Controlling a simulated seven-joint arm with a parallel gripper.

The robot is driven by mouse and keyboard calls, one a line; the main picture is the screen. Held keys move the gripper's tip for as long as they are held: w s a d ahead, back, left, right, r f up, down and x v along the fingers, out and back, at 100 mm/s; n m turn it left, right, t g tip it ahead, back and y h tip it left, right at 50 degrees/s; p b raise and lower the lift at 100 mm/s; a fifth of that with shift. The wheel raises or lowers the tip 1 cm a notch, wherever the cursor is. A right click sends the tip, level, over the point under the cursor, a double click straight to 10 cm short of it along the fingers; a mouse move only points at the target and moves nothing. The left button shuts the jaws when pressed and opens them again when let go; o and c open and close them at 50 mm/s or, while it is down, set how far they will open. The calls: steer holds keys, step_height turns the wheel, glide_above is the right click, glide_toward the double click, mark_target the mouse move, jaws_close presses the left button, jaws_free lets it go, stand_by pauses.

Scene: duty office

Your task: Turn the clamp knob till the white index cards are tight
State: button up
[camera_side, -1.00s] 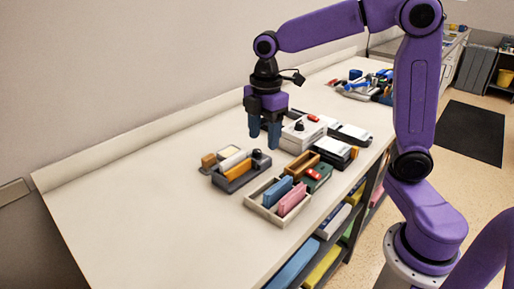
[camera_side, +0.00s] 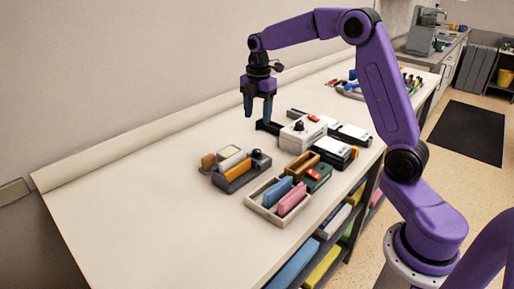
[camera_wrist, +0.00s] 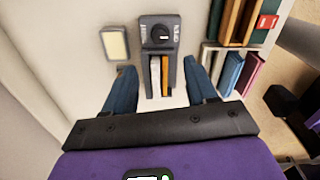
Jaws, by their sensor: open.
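The clamp (camera_side: 236,182) is a grey holder on the table with a black knob (camera_side: 257,155) at its right end. In the wrist view the knob (camera_wrist: 160,34) is at the top middle, on the clamp's grey block. The white index cards (camera_wrist: 154,76) stand in the slot below it, beside an orange strip (camera_wrist: 165,76). The cards' tightness cannot be told. My gripper (camera_side: 258,114) is open and empty, raised above the table beyond the clamp. Its fingers (camera_wrist: 161,92) show on either side of the cards in the wrist view, apart from the knob.
A pale yellow pad (camera_wrist: 115,44) lies left of the clamp in the wrist view. A tray (camera_side: 268,212) with blue and pink blocks stands in front of the clamp. A white box with a black knob (camera_side: 299,125) stands to the right. The table's left part is clear.

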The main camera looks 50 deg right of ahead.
mark_target(257, 151)
step_height(257, 151, down, 13)
steer(key=shift+w+r, duration=0.1)
steer(key=shift+r, duration=0.05)
stand_by(0.4)
steer(key=c, duration=1.1)
